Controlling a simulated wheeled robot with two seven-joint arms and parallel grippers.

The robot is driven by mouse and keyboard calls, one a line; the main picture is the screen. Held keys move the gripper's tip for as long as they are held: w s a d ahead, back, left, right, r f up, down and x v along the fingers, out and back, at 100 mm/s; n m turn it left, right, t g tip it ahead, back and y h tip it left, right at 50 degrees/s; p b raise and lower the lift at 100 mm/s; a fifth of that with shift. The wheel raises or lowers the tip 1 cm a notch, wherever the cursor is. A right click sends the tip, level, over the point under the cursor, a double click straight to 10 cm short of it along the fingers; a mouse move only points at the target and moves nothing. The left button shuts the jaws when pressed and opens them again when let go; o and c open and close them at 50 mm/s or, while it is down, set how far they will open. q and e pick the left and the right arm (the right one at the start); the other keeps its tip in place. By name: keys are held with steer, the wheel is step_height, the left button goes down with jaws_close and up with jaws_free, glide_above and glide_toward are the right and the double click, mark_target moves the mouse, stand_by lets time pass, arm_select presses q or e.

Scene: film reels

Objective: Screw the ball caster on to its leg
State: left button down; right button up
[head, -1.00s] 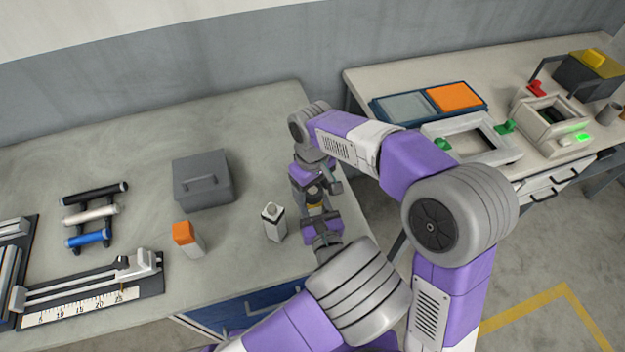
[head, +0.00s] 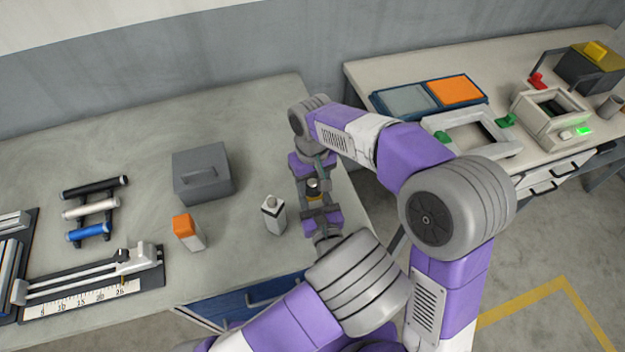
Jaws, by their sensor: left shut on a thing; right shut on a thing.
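My two grippers meet over the right end of the left table. My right gripper (head: 318,180) comes down from above and is shut on a small dark piece with a pale shine, which looks like the ball caster (head: 312,185). My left gripper (head: 318,208) comes from the front, just below it, and is shut on a part with a yellowish band, which looks like the leg (head: 315,197). The two parts are close together and in line. The fingers hide much of both, so I cannot tell whether the threads are engaged.
A rack of rollers (head: 90,210) and a ruler device (head: 90,290) lie further left. A second table (head: 365,82) with devices is at right.

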steer(key=o, duration=1.2)
steer(key=shift+c, duration=0.2)
steer(key=shift+r, duration=0.15)
steer(key=shift+r, duration=2.15)
steer(key=shift+c, duration=0.2)
